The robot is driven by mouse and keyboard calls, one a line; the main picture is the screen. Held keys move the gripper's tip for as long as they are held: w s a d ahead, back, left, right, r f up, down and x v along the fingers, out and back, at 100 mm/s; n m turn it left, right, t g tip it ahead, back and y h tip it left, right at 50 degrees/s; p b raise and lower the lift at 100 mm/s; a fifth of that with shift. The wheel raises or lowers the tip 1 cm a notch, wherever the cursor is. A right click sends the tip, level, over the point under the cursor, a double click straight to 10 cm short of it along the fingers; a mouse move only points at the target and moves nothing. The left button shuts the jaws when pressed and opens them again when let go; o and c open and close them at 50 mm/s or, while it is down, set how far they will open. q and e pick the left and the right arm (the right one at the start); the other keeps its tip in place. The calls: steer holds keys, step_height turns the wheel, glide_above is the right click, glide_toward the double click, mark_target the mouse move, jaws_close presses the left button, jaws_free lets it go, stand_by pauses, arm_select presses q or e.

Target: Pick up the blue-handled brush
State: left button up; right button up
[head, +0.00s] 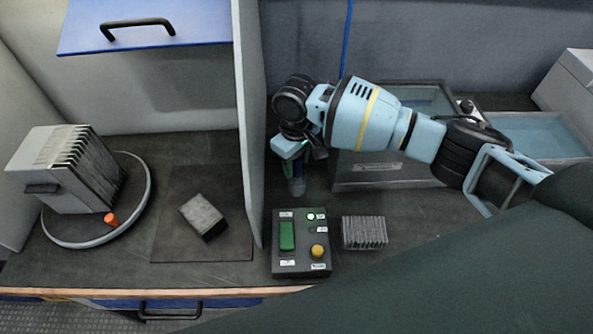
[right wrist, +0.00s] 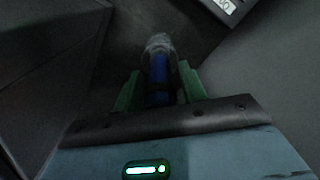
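The blue-handled brush (right wrist: 159,75) is in the right wrist view, its blue handle nearest me and a pale, blurred end farther off. In the head view its lower part (head: 297,186) shows just beneath my right gripper (head: 292,160), beside the grey partition. My right gripper's green fingers (right wrist: 160,90) are apart, one on each side of the handle, with dark gaps visible between them and it. Contact is not visible. The near end of the handle is hidden behind the gripper body. My left gripper is not in view.
A control box (head: 301,244) and a finned block (head: 364,232) stand in front of the brush. The upright partition (head: 250,120) is close on the left. Metal bins (head: 390,172) stand behind and right. A round turntable (head: 60,238) bears a capacitor unit; a grey block (head: 203,216) lies on a mat.

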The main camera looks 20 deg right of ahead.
steer(key=c, duration=0.8)
step_height(320, 180, up, 10)
steer(key=shift+p, duration=0.55)
